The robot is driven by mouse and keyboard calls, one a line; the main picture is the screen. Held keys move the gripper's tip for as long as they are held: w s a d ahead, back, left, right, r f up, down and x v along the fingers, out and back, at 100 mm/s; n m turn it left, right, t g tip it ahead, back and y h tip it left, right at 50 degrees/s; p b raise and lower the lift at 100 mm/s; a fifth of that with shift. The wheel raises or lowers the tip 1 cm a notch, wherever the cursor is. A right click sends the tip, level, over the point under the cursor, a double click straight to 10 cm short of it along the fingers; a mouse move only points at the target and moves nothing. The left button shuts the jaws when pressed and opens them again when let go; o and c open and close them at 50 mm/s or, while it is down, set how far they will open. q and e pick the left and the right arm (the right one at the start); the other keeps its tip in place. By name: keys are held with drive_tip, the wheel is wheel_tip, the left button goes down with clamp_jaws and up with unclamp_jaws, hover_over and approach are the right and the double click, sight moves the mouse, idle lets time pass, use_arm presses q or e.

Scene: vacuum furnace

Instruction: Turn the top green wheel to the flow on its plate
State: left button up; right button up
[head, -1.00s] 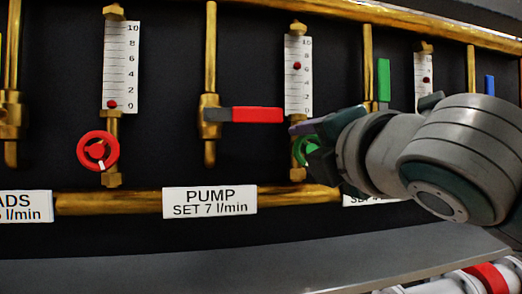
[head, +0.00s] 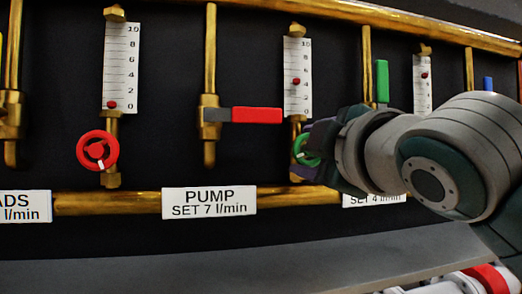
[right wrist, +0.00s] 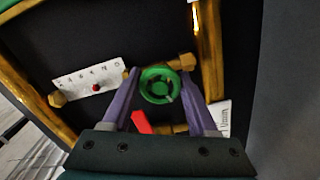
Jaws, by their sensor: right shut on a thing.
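The green wheel (head: 301,152) sits on a brass pipe below a white flow gauge (head: 298,95). The gauge's red ball is near 4. My right gripper (head: 306,150) is at the wheel and partly covers it in the head view. In the right wrist view, its purple fingers stand either side of the green wheel (right wrist: 160,85), shut on it. The plate reading PUMP SET 7 l/min (head: 209,201) is at lower left of the wheel. Another plate reading SET 4 l/min (head: 374,199) is partly hidden behind my right arm. My left gripper is not in view.
A red lever handle (head: 257,115) sticks out just left of the wheel. A red wheel (head: 97,151) is farther left, its gauge (head: 121,68) ball near 0. A green lever (head: 383,80) stands to the right. A grey ledge (head: 200,263) runs below.

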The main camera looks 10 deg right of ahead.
drive_tip(key=shift+m, duration=0.4)
idle(0.3)
drive_tip(key=o, duration=1.4)
drive_tip(key=shift+c, duration=0.2)
